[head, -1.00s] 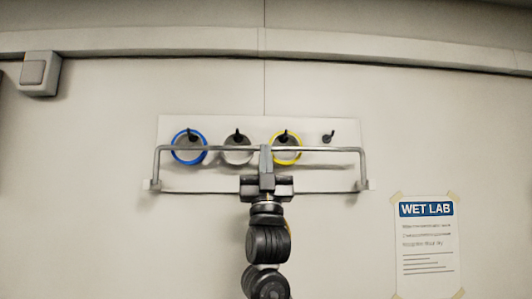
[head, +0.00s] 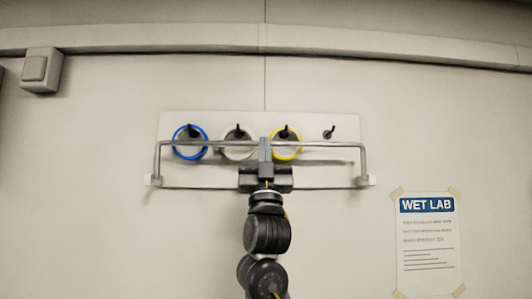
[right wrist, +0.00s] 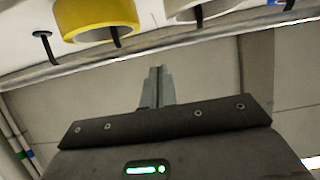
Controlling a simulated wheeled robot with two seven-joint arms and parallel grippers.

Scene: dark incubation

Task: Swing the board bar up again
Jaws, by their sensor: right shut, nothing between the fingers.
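The board bar (head: 335,144) is a grey U-shaped metal bar, joined at both ends to the lower corners of a pale wall board (head: 340,119). Its long crosspiece runs in front of the board, across the rolls hanging there. My right gripper (head: 265,145) is in front of the middle of the bar with its narrow fingers shut and empty, overlapping the crosspiece. In the right wrist view the bar (right wrist: 220,37) passes just beyond the shut fingertips (right wrist: 157,70); I cannot tell whether they touch. My left gripper is not in view.
Blue (head: 176,149), pale (head: 238,153) and yellow (head: 298,150) rolls hang on black pegs. The rightmost peg (head: 329,132) is empty. A WET LAB notice (head: 427,245) is taped at lower right; a switch box (head: 41,70) is at upper left.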

